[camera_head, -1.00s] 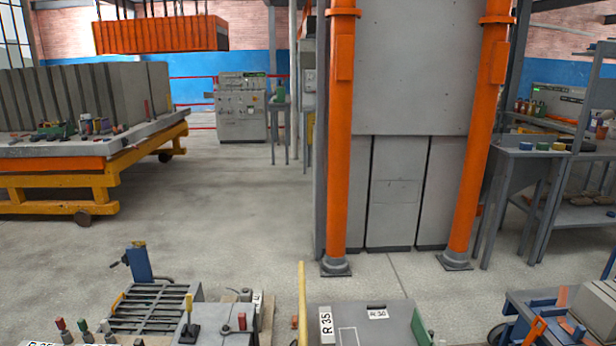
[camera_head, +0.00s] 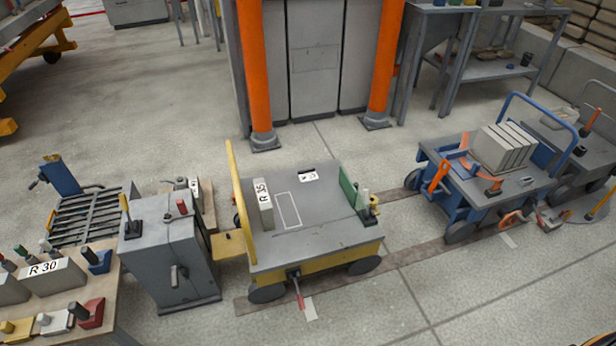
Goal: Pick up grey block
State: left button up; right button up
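Several grey blocks are in view, and I cannot tell which one the task means. A grey block marked R 35 (camera_head: 264,205) stands near the left side of the grey-topped yellow cart (camera_head: 318,238), beside a white outlined rectangle. A grey block marked R 30 (camera_head: 50,278) is on the table at the lower left. A stack of pale grey blocks (camera_head: 503,146) sits on the blue cart (camera_head: 494,205) at the right.
A grey cabinet (camera_head: 168,258) with levers stands left of the yellow cart. Orange posts (camera_head: 256,75) rise behind it. A slatted roller stand (camera_head: 85,215) is at the left. Open floor lies in front of the carts and between the posts and the yellow cart.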

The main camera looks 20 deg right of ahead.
aim_at(59, 276)
jog(key=u, duration=1.55)
